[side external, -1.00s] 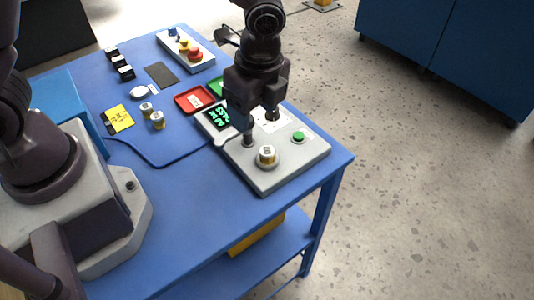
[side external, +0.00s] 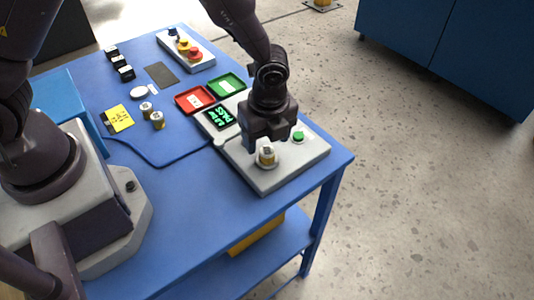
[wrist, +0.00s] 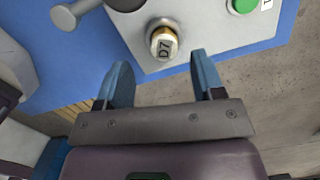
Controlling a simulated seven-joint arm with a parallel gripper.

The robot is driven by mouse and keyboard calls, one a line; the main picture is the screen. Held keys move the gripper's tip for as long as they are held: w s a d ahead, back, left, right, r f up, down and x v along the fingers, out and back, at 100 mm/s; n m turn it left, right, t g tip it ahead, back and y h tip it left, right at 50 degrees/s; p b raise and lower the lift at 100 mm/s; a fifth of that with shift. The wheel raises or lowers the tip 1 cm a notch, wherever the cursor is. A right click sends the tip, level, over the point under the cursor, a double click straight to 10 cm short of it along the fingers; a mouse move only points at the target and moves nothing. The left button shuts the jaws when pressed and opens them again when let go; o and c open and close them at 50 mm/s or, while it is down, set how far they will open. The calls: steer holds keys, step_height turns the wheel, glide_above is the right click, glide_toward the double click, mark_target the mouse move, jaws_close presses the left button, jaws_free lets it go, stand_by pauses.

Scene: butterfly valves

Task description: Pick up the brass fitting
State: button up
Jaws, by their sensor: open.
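A brass fitting (side external: 267,157) with a white cap stands upright on the grey test box (side external: 262,182). My gripper (side external: 268,146) is open and empty, pointing down close to this fitting; the wrist view shows both blue fingers (wrist: 160,62) apart. I cannot tell whether they touch it.
A yellow note (side external: 118,117) and a button panel (side external: 187,50) are farther left and back. The table's front (side external: 185,205) is clear.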

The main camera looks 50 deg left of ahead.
mark_target(267, 150)
steer(key=f, duration=0.4)
steer(key=shift+w+a+f, duration=0.1)
steer(key=shift+w, duration=0.15)
steer(key=c, duration=1.1)
